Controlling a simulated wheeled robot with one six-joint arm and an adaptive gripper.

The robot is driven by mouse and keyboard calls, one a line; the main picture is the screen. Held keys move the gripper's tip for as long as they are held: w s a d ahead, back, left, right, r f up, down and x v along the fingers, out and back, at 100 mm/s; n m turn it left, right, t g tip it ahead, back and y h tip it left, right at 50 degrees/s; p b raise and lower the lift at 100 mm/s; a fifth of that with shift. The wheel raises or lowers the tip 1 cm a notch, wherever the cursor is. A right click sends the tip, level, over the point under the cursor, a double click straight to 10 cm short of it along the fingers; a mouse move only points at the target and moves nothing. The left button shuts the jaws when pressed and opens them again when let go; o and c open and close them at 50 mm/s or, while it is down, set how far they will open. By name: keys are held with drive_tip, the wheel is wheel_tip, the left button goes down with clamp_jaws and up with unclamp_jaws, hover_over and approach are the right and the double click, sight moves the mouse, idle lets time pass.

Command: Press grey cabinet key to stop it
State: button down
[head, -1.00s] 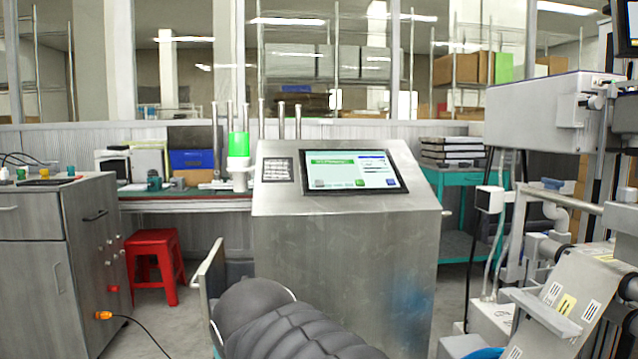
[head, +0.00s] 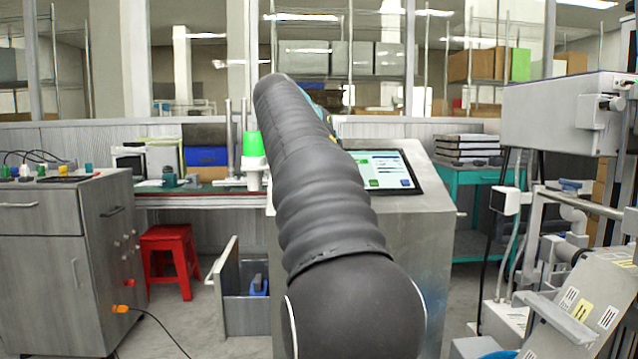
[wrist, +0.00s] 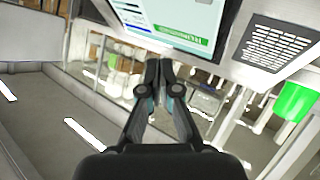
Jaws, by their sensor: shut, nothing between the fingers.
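The grey cabinet (head: 50,255) at the left has a row of small knobs and a red button (head: 130,282) on its side face. A steel console (head: 425,270) with a lit touchscreen (head: 405,172) stands in the middle; green and blue keys show on the screen's lower edge. My arm covers the console's left part in the head view, and my fingertips are hidden there. In the wrist view my gripper (wrist: 158,70) is shut and empty, its tips just below the screen (wrist: 175,18) in the picture. I cannot tell whether they touch the console.
A green beacon (head: 252,145) stands on the bench behind. A red stool (head: 170,262) and an open panel (head: 227,285) are between the cabinet and console. A film machine (head: 565,290) crowds the right. A dark speaker grille (wrist: 275,45) is beside the screen.

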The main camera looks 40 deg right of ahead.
drive_tip(key=shift+d+r, duration=0.25)
drive_tip(key=shift+d, duration=0.1)
drive_tip(key=shift+w+d+f+b, duration=0.35)
drive_tip(key=shift+w+f+b, duration=0.35)
drive_tip(key=shift+f, duration=0.6)
drive_tip(key=shift+w+d+f+b, duration=0.4)
drive_tip(key=shift+w+f+b, duration=0.25)
drive_tip(key=shift+f, duration=0.6)
drive_tip(key=shift+w+d+f+b, duration=0.35)
drive_tip(key=shift+w+f+b, duration=0.35)
drive_tip(key=shift+f, duration=0.6)
drive_tip(key=shift+s, duration=0.15)
drive_tip(key=shift+d+f, duration=0.1)
drive_tip(key=shift+f, duration=0.25)
drive_tip(key=shift+w+d+f+b, duration=0.15)
drive_tip(key=shift+w+f+b, duration=0.2)
drive_tip(key=shift+f+b, duration=0.1)
drive_tip(key=shift+r, duration=0.1)
drive_tip(key=shift+s+a+r+p, duration=0.25)
drive_tip(key=shift+s+r+p, duration=0.15)
drive_tip(key=shift+r, duration=0.3)
